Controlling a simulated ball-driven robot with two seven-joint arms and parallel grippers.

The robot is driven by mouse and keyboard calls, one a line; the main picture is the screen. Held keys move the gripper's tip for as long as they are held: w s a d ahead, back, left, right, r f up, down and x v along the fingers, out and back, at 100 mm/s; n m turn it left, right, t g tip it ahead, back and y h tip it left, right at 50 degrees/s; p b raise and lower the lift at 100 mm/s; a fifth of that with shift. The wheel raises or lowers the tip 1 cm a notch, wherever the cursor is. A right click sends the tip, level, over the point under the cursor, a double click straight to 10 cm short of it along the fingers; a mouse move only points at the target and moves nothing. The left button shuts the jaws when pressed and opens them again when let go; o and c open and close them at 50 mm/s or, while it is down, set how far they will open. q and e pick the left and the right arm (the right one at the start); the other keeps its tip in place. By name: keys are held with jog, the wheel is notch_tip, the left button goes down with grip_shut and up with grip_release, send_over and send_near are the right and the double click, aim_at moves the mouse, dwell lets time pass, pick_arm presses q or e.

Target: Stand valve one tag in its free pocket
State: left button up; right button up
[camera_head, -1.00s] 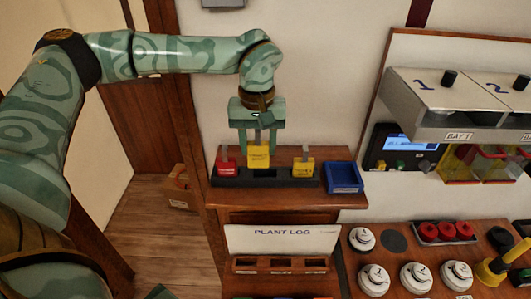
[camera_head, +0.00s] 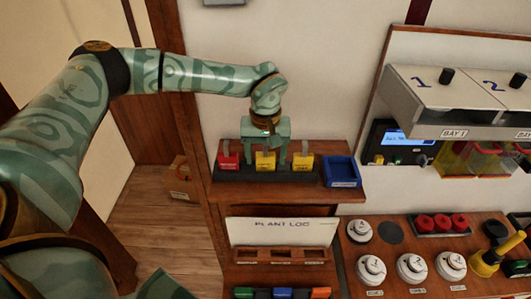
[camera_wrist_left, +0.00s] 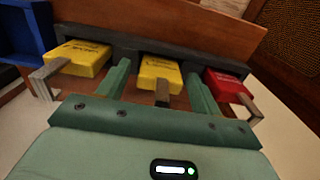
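A dark rack (camera_head: 225,178) on the wooden shelf holds a red tag (camera_head: 227,161), a middle yellow tag (camera_head: 265,161) and a right yellow tag (camera_head: 303,164), all upright. My left gripper (camera_head: 266,158) is above the rack, with its fingers on either side of the middle yellow tag. In the left wrist view the fingers of my left gripper (camera_wrist_left: 158,72) stand apart, with gaps to the grey stem of the middle tag (camera_wrist_left: 160,69). That tag sits in the middle pocket. The lettering on the tags is too small to read surely. My right gripper is not in view.
A blue tray (camera_head: 341,172) stands right of the rack. Below are the plant log board (camera_head: 282,232) and a wooden holder (camera_head: 280,250). The breaker bays (camera_head: 455,105) and a panel with several round white knobs (camera_head: 411,266) are at the right.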

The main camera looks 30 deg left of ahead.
pick_arm(q)
jog(key=shift+r, duration=0.25)
notch_tip(320, 180, up, 11)
jog(key=shift+b, duration=1.15)
jog(key=shift+r, duration=0.45)
jog(key=shift+f, duration=0.1)
